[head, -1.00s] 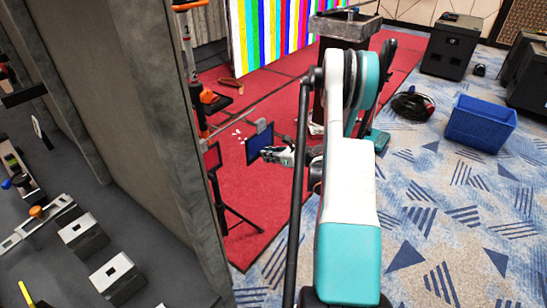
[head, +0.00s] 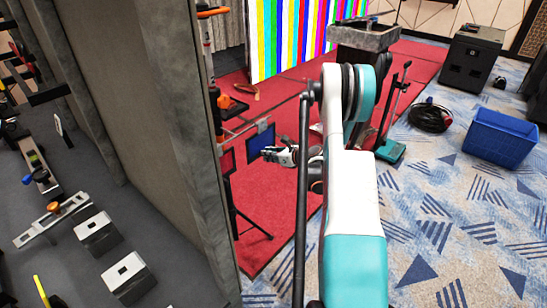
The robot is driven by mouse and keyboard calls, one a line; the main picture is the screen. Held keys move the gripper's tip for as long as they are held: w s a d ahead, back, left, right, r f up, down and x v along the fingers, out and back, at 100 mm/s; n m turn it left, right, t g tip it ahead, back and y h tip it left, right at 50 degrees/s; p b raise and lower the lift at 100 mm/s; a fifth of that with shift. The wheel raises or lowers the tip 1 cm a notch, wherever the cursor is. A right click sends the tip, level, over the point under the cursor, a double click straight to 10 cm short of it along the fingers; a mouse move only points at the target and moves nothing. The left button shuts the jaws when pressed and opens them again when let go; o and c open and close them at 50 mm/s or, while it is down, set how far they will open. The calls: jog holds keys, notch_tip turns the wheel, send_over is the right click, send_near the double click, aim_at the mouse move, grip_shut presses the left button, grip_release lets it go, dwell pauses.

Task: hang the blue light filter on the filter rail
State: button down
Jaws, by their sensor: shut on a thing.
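The blue light filter (head: 261,140) is a small dark-framed blue panel with a grey clip (head: 263,125) at its top. It is upright, left of my arm. My gripper (head: 272,154) is shut on its lower right edge; the fingertips are small and partly hidden. A thin bar that looks like the filter rail (head: 238,131) runs from the stand at the left toward the clip. I cannot tell whether the clip touches it. A dark-framed red panel (head: 228,161) is at the rail's left end, left of the blue filter.
A black tripod stand (head: 236,212) is below the red panel. A tall grey partition (head: 165,110) stands close on the left. A striped video wall (head: 300,38) is behind. A blue crate (head: 503,137) and a coiled cable (head: 430,116) lie at the right; carpet before them is clear.

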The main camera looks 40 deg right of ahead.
jog(key=shift+w+a, duration=0.15)
jog(key=shift+w, duration=1.35)
jog(key=shift+f, duration=0.65)
jog(key=c, duration=1.6)
grip_release()
jog(key=shift+o, duration=0.2)
jog(key=a+v, duration=0.1)
jog(key=v, duration=1.1)
jog(key=shift+d, duration=0.45)
jog(key=shift+s, duration=0.1)
